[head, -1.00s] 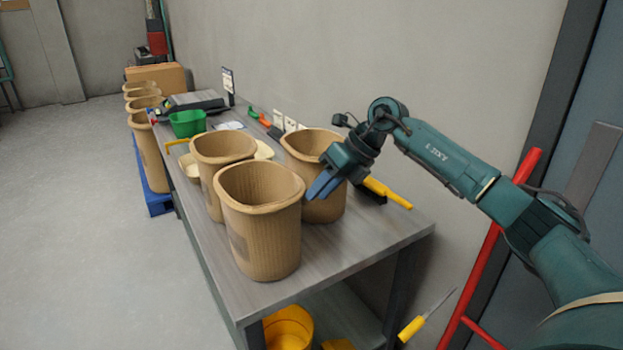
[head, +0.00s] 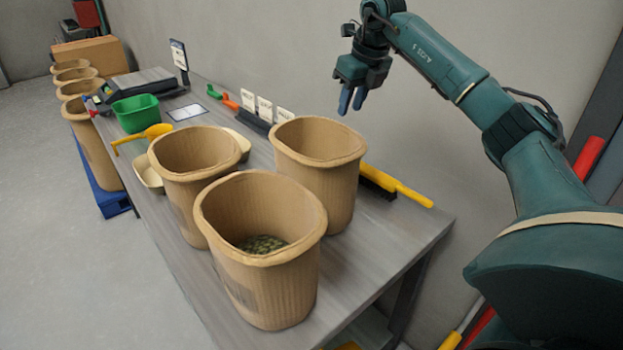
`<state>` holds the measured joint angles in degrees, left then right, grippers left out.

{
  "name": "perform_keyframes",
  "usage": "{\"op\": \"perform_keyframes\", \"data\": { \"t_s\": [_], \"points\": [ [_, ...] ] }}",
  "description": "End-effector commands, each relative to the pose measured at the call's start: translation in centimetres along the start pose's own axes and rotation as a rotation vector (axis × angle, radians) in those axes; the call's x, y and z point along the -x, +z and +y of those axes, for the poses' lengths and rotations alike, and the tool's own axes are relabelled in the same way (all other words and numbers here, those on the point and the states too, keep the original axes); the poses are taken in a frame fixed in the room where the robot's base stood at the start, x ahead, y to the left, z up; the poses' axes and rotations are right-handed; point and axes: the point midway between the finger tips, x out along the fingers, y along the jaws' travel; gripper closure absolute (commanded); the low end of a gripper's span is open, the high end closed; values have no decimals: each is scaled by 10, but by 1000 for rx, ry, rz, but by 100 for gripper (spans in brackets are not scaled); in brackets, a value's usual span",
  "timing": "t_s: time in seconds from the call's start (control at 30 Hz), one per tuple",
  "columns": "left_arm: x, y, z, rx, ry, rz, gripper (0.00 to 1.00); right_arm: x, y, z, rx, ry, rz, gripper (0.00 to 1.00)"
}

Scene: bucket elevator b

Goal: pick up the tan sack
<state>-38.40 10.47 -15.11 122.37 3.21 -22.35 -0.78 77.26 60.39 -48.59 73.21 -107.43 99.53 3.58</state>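Three tan sacks with open tops stand upright on the grey workbench. The front sack (head: 270,285) holds a little green-brown granular matter at its bottom. The left sack (head: 188,200) stands behind it. The right sack (head: 325,185) stands nearest the wall. Which one the task means I cannot tell. My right gripper (head: 351,102) is above and behind the right sack, its blue fingers pointing down with a narrow gap and nothing between them. It appears clear of the sacks. My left gripper is not in view.
More tan sacks (head: 92,140) stand on a blue pallet (head: 110,203) at the left. A yellow-handled brush (head: 400,188) lies right of the right sack. A green bin (head: 136,113), yellow scoop (head: 145,135) and pale tray (head: 148,178) lie further back. The workbench's front right corner (head: 425,240) is clear.

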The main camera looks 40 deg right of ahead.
Motion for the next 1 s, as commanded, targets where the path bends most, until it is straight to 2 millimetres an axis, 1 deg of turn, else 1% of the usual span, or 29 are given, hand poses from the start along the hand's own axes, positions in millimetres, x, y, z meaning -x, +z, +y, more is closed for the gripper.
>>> {"op": "perform_keyframes", "data": {
  "t_s": [0.03,0.1,0.2,0.43,0.7,0.8,1.0],
  "points": [
    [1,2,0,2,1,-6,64,-12,-1,0,0,1,5,70],
    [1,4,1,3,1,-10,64,-25,-1,0,1,1,4,70],
    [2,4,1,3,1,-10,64,-39,0,0,1,1,2,70],
    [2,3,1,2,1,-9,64,-55,1,0,1,1,2,70],
    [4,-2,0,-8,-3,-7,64,-93,2,-2,2,2,2,70],
    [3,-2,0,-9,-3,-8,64,-100,2,-2,1,1,0,70],
    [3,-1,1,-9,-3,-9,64,-101,2,-2,1,1,-1,70]
  ]
}}
